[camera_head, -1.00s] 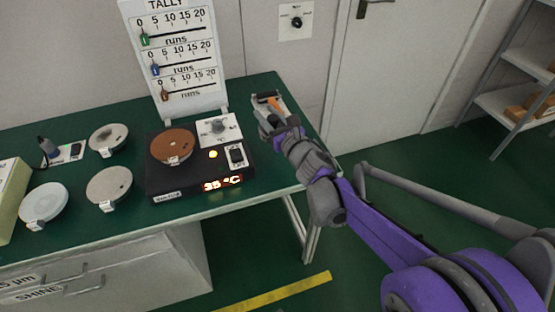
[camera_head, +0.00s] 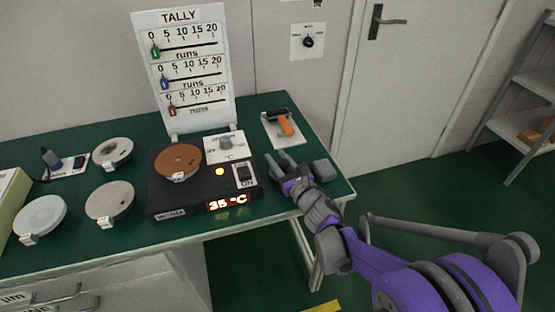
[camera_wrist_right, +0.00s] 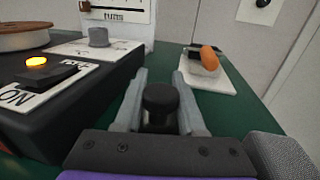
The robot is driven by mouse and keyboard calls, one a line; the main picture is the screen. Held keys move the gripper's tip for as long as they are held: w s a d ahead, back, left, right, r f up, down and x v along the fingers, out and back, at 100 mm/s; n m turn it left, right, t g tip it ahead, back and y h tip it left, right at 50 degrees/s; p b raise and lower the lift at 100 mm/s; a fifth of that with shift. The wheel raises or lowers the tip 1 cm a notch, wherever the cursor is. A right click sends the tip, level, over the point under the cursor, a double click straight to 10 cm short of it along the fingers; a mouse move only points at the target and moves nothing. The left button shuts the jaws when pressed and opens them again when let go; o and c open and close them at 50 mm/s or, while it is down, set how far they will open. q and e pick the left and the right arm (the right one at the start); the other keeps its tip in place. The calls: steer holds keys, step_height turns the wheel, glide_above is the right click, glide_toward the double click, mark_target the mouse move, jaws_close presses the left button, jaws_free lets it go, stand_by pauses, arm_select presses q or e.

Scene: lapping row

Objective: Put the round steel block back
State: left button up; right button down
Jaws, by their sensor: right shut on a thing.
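My right gripper (camera_head: 281,168) is low over the green table, just right of the black hot plate (camera_head: 190,201). In the right wrist view its two grey fingers are shut on a dark round piece with a knob-like top (camera_wrist_right: 160,98), which I take to be the round steel block. Its lower part is hidden by the gripper, so I cannot tell whether it touches the table. In the head view the gripper hides the piece. My left gripper is not in view.
A grey block (camera_head: 324,171) stands close right of the gripper. An orange-handled roller (camera_head: 284,124) lies on a white plate behind. A brown disc (camera_head: 177,161) sits on the hot plate. Several pale round plates, one nearby (camera_head: 109,201), and a tally board (camera_head: 188,112) stand left and behind.

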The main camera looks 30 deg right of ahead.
steer(key=shift+f, duration=0.1)
steer(key=c, duration=0.5)
jaws_free()
steer(key=shift+s+r, duration=0.15)
steer(key=shift+r, duration=0.05)
steer(key=s, duration=0.4)
steer(key=s+p, duration=0.1)
steer(key=s, duration=0.6)
steer(key=shift+s+a+p, duration=0.25)
steer(key=shift+s+p, duration=0.1)
steer(key=shift+s, duration=0.05)
steer(key=shift+s+f, duration=0.1)
